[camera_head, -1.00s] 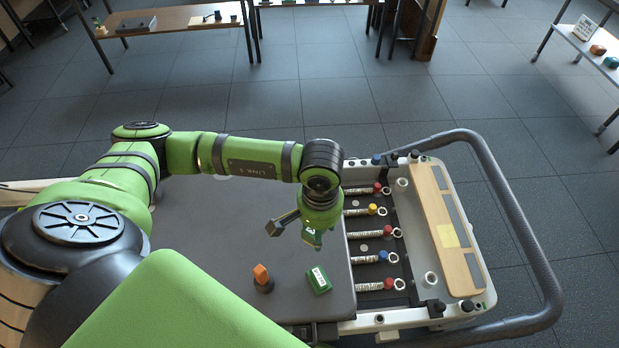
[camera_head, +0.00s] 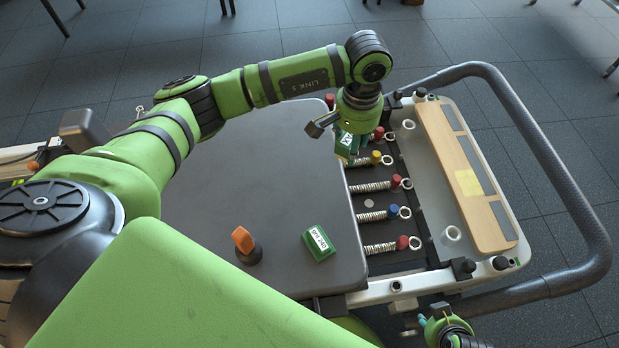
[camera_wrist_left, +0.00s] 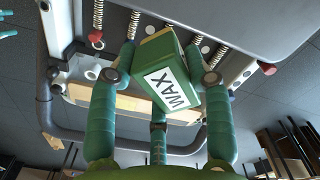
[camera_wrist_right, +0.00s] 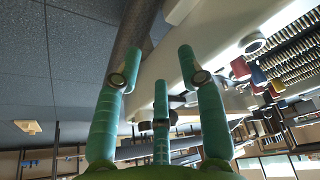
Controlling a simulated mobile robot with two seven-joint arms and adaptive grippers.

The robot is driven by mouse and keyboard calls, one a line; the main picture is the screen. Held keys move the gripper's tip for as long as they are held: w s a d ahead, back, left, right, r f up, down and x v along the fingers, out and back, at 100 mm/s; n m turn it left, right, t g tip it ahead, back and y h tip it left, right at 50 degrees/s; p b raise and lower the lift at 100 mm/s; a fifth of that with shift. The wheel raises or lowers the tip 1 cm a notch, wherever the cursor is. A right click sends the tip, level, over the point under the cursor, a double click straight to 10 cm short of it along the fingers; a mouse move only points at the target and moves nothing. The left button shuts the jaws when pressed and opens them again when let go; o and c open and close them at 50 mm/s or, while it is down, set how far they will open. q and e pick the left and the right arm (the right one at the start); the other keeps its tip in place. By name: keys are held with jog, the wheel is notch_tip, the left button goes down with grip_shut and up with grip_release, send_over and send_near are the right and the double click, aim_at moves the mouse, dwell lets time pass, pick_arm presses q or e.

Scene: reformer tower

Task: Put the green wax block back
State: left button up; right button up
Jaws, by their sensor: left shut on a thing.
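The green wax block (camera_head: 345,142), with a white label, is in my left gripper (camera_head: 353,154), above the far right edge of the grey carriage pad beside the springs. In the left wrist view the green wax block (camera_wrist_left: 172,72) shows its WAX label, tilted between the teal fingers of the left gripper (camera_wrist_left: 166,70). My right gripper (camera_head: 440,322) shows only partly at the bottom of the head view. In the right wrist view the fingers of the right gripper (camera_wrist_right: 158,75) are spread with nothing between them.
Another green block (camera_head: 318,243) with a white label lies on the grey pad (camera_head: 270,160), beside an orange-topped piece (camera_head: 244,243). Several springs with coloured knobs (camera_head: 383,215) lie right of the pad. A wooden footboard (camera_head: 462,180) and a dark curved rail (camera_head: 560,170) stand beyond.

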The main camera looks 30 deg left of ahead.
pick_arm(q)
notch_tip(320, 180, down, 4)
jog(key=w+d+b, duration=0.2)
jog(key=w+b, duration=0.1)
jog(key=b, duration=0.4)
send_over(312, 192)
jog(key=shift+m, duration=0.3)
notch_tip(312, 192, down, 8)
jog(key=shift+r, duration=0.25)
notch_tip(312, 192, down, 4)
jog(key=shift+r+b, duration=0.25)
jog(key=shift+b, duration=0.1)
jog(key=shift+f, duration=0.2)
pick_arm(e)
jog(key=w+a+r+t+y, duration=0.1)
jog(key=w+a+r+t, duration=0.1)
jog(key=r, duration=0.4)
jog(key=w+a+r+t, duration=0.2)
jog(key=w+r+t, duration=0.3)
jog(key=w+r, duration=0.1)
jog(key=shift+w+r+n+y, duration=0.25)
jog(key=shift+r+n+y, duration=0.15)
jog(key=shift+w+r+t, duration=0.15)
jog(key=shift+r+t, duration=0.05)
jog(key=shift+t, duration=0.2)
